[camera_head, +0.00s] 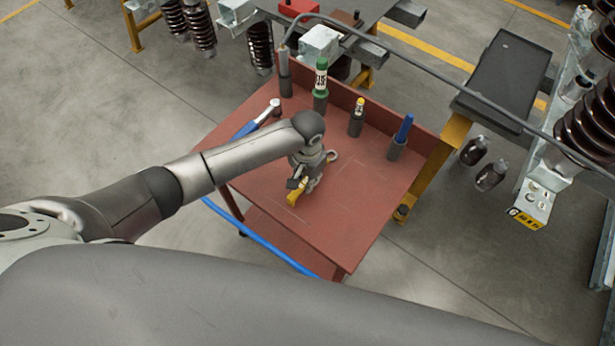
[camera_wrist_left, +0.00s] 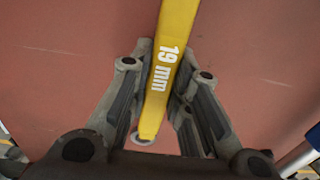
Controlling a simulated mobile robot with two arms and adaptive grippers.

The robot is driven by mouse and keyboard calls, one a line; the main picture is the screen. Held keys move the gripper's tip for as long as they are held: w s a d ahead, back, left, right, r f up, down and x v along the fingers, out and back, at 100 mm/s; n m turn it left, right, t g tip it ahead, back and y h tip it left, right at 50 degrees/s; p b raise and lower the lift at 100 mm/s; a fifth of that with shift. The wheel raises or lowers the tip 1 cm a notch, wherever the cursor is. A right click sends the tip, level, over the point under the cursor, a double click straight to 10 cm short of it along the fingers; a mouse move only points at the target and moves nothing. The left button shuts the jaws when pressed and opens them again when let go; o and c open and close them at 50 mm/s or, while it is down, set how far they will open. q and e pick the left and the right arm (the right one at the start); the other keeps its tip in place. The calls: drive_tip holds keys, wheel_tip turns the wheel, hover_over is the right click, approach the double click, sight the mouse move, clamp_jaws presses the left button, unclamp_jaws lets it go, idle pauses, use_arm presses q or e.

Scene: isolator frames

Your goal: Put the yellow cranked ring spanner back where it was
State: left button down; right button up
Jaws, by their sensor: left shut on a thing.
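The yellow spanner (camera_wrist_left: 166,75), marked "19 mm", is between the fingers of my left gripper (camera_wrist_left: 158,98) in the left wrist view, with a finger on each side of its shaft. A grey ring end shows below the fingers there; the other end runs out of the top of the view. In the head view my left gripper (camera_head: 303,184) is over the middle of the red trolley top (camera_head: 350,205), and a yellow part of the spanner (camera_head: 293,198) shows beside it. I cannot tell whether the spanner touches the surface. My right gripper is not in view.
On the trolley's back stand a grey holder (camera_head: 286,83), a green-handled tool (camera_head: 320,87), a yellow-and-black tool (camera_head: 357,116) and a blue-handled tool (camera_head: 404,128) in a holder. A blue-and-silver tool (camera_head: 262,117) lies along the left edge. The trolley's front right is clear.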

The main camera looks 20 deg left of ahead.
use_arm(q)
drive_tip(key=c, duration=1.3)
unclamp_jaws()
drive_tip(key=shift+f, duration=0.1)
drive_tip(key=shift+c, duration=0.2)
wheel_tip(320, 180, up, 12)
drive_tip(key=shift+b, duration=0.4)
drive_tip(key=shift+s+d, duration=0.1)
drive_tip(key=shift+d, duration=0.05)
